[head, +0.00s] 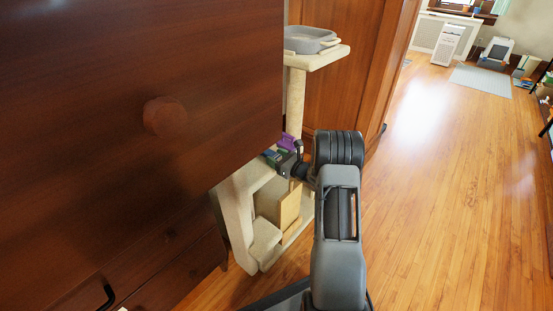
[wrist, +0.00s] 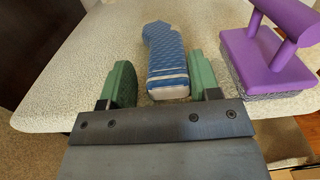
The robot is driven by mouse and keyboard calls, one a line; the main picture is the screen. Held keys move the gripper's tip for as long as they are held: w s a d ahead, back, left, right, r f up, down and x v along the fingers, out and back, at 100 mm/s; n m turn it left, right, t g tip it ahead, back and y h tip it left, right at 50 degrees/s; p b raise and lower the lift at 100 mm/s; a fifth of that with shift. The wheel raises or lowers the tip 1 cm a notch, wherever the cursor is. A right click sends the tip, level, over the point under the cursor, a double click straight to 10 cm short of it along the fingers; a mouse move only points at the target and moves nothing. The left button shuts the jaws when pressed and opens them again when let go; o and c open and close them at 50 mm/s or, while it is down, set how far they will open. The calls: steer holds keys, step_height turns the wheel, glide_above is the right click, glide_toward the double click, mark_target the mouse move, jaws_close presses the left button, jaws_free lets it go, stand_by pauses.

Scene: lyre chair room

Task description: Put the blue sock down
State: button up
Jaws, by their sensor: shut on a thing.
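The blue sock (wrist: 166,55), patterned with pale stripes and a light end near me, is between the green fingers of my gripper (wrist: 162,88) in the wrist view. My gripper is shut on it. The sock is over the cream carpeted platform (wrist: 75,75) of a cat tree, and I cannot tell whether it touches the surface. In the head view my gripper (head: 275,160) is at the cat tree's middle platform, and the sock is too small there to make out clearly.
A purple brush-like object with a handle (wrist: 268,58) stands on the platform right of the sock. It also shows in the head view (head: 287,142). A dark wooden drawer unit (head: 130,120) fills the left side. Wooden floor (head: 440,190) is open at right.

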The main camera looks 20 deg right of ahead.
steer(key=o, duration=0.5)
steer(key=shift+f, duration=0.15)
steer(key=shift+c, duration=0.2)
steer(key=o, duration=0.4)
steer(key=shift+o, duration=0.2)
